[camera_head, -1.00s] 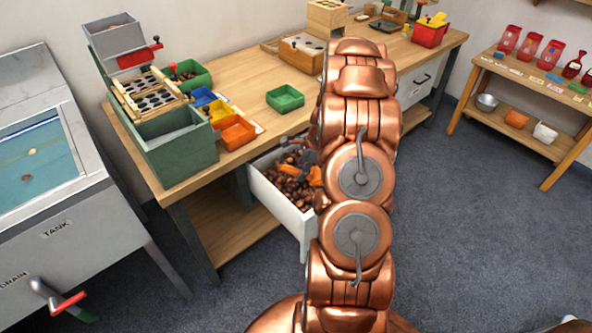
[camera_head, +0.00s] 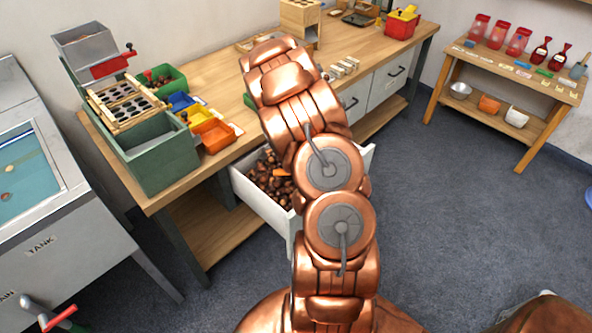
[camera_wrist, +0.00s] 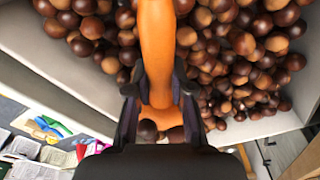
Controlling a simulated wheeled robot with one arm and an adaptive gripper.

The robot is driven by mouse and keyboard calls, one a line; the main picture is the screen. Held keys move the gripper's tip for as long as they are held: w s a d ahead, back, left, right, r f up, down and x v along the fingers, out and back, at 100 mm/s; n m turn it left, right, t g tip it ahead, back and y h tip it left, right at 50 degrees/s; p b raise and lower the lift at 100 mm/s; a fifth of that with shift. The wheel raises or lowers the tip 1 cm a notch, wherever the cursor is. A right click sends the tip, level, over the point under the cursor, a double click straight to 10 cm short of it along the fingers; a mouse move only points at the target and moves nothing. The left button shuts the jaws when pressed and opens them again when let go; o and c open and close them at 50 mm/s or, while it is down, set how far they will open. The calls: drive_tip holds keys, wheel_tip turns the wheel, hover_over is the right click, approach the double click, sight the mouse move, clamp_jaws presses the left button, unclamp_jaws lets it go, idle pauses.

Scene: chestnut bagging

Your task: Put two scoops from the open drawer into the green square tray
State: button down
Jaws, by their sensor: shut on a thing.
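The open drawer (camera_head: 262,206) is white and holds many brown chestnuts (camera_head: 268,178); these also fill the upper part of the wrist view (camera_wrist: 225,50). My gripper (camera_wrist: 159,92) is shut on the orange handle of a scoop (camera_wrist: 157,45), over the drawer near its wall. The scoop's far end is out of the wrist view. The green square tray (camera_head: 249,101) on the bench is mostly hidden behind my arm; only a sliver shows.
On the wooden bench (camera_head: 205,75) are a green box frame (camera_head: 160,165), orange (camera_head: 213,135), yellow and blue bins, and a second green tray (camera_head: 172,78). A steel tank (camera_head: 60,240) stands left. Floor between is clear.

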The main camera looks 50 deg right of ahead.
drive_tip(key=shift+g+h, duration=0.3)
drive_tip(key=shift+h, duration=0.3)
drive_tip(key=shift+b+v, duration=0.4)
drive_tip(key=shift+v, duration=2.35)
drive_tip(key=shift+w+a, duration=0.1)
drive_tip(key=shift+a, duration=0.05)
